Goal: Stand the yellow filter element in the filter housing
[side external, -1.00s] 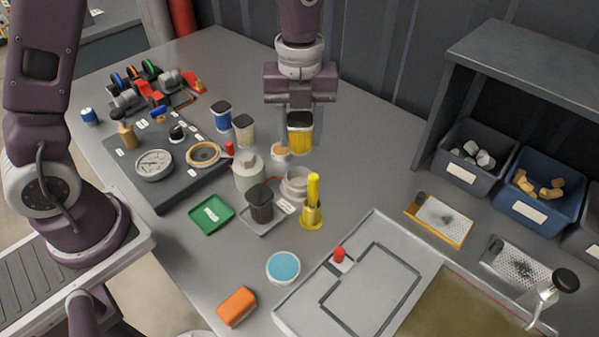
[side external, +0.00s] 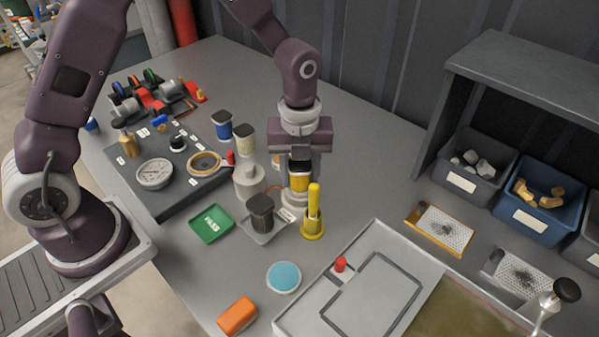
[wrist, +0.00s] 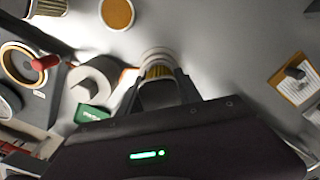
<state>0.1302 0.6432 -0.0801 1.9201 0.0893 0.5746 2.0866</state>
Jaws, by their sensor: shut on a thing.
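The yellow filter element (side external: 300,181), with a black cap, is upright between the fingers of my gripper (side external: 300,174). My gripper is shut on it. The pale round filter housing (side external: 297,203) stands on the table directly below it. The element's lower end is at about the housing's rim, and I cannot tell whether it has entered. In the wrist view the yellow element (wrist: 158,72) shows between the fingers, with the housing's pale rim (wrist: 155,54) just beyond it. My gripper hides much of both.
A grey cylinder (side external: 249,182) and a dark filter (side external: 260,211) on a small tray stand left of the housing. A yellow upright tool (side external: 313,213) stands close at front right. Blue (side external: 222,126) and cream (side external: 246,144) filters stand behind.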

